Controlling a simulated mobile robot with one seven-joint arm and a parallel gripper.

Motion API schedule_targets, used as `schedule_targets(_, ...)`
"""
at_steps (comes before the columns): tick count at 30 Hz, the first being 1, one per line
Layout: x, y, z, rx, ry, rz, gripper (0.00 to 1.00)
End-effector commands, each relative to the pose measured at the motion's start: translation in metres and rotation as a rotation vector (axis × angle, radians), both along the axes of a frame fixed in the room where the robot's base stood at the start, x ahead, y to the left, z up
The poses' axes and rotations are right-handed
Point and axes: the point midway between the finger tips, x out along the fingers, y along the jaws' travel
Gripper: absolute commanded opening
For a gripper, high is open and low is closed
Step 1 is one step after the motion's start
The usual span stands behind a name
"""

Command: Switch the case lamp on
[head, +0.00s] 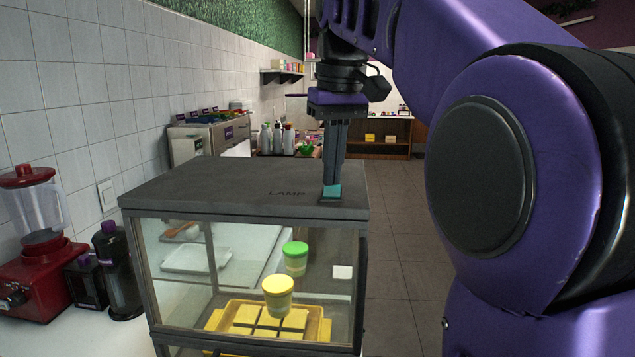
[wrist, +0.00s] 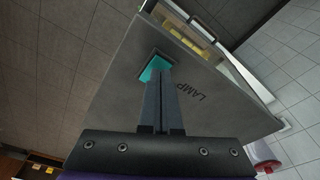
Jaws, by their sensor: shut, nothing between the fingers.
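The display case (head: 240,184) stands on the white counter, with a dark top marked LAMP and glass sides. A teal lamp switch (head: 331,191) sits on the case top near its front right corner, to the right of the lettering. My gripper (head: 332,184) points straight down with its fingers together and empty, its tips at the switch. In the wrist view the fingertips (wrist: 160,72) overlap the teal switch (wrist: 150,68) and cover part of it. I cannot tell whether the tips touch or press it. No clear glow shows inside the case.
Inside the case are a yellow tray (head: 213,320) with yellow squares, a yellow-lidded jar (head: 278,297) and a green-lidded jar (head: 295,262). A red blender (head: 38,240) and a dark bottle (head: 118,270) stand left. Open floor (head: 400,235) lies right of the case.

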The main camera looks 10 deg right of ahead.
Motion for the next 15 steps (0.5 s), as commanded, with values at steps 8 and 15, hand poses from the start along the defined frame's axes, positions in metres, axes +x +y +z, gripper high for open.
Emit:
schedule_targets(8, 0.000, 0.000, 0.023, 0.000, -0.001, 0.000, 0.00)
schedule_targets(15, 0.001, 0.000, 0.041, 0.000, -0.001, 0.000, 0.00)
